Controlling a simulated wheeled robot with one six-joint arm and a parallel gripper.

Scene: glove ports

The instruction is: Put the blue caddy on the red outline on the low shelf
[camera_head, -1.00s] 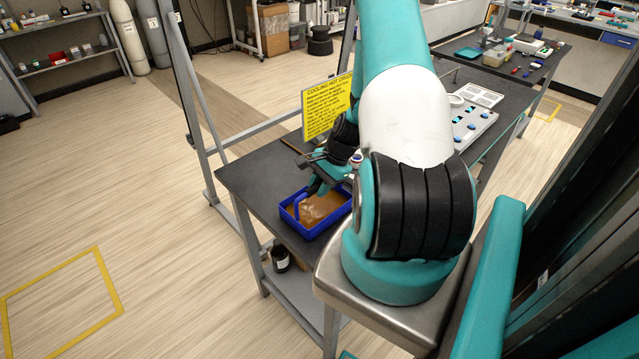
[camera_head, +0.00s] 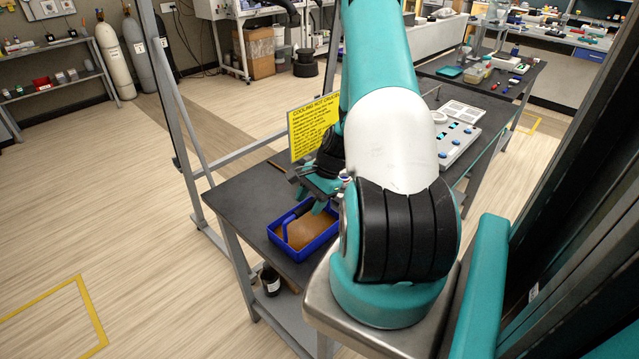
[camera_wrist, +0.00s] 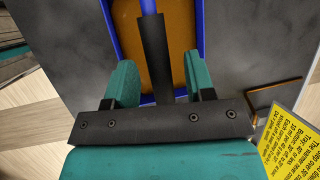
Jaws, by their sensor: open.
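The blue caddy (camera_head: 322,240), a shallow tray with a brown inside and a raised handle, sits on the dark table top (camera_head: 240,195) near its left end. My gripper (camera_head: 318,203) is over the caddy's far side, partly hidden by my arm. In the wrist view my gripper (camera_wrist: 160,84) is open, with one teal finger on each side of a dark bar in line with the caddy's blue handle (camera_wrist: 148,7). I cannot tell whether the fingers touch it. A low shelf (camera_head: 290,318) shows under the table. No red outline is visible.
A black jar (camera_head: 269,280) stands on the low shelf near its left end. A yellow sign (camera_head: 314,128) stands on the table behind the gripper. A grey device with blue knobs (camera_head: 458,145) lies farther right. The floor left of the table is clear.

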